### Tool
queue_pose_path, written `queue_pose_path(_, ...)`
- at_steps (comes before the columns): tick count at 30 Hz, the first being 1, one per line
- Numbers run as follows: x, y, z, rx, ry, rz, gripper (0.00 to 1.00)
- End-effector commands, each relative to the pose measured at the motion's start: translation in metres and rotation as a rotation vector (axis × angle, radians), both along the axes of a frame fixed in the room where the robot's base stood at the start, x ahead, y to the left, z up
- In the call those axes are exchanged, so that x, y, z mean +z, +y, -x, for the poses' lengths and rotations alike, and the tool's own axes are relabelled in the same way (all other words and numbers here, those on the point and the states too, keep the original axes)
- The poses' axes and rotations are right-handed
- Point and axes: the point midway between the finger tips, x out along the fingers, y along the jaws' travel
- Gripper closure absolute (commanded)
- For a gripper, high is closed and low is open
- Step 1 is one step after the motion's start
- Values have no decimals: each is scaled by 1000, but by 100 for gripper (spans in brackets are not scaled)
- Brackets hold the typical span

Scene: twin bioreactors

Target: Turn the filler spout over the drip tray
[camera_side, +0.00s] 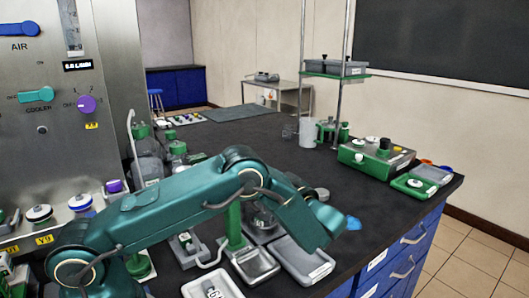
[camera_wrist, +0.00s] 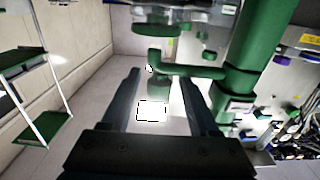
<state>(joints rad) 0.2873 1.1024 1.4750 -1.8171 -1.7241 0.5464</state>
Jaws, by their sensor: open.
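The filler is a green upright column (camera_wrist: 243,62) with a green bent arm, which looks like the spout (camera_wrist: 190,71), reaching left from it in the wrist view. My gripper (camera_wrist: 165,78) is open, its two dark fingers pointing toward the spout, with part of the spout showing between and beyond the tips. I cannot tell whether they touch. My forearm and wrist hide the spout and fingers there.
A grey flat tray (camera_side: 302,262) lies right of the drip tray, and a white tray (camera_side: 212,288) lies front left. A steel control panel (camera_side: 60,110) stands at the left.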

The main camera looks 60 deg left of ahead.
Motion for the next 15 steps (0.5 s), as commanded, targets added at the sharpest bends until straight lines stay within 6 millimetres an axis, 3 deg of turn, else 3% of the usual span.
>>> queue_pose_path(6,0,23,0,1,-1,1,39)
queue_pose_path(15,0,27,0,-1,-1,1,39)
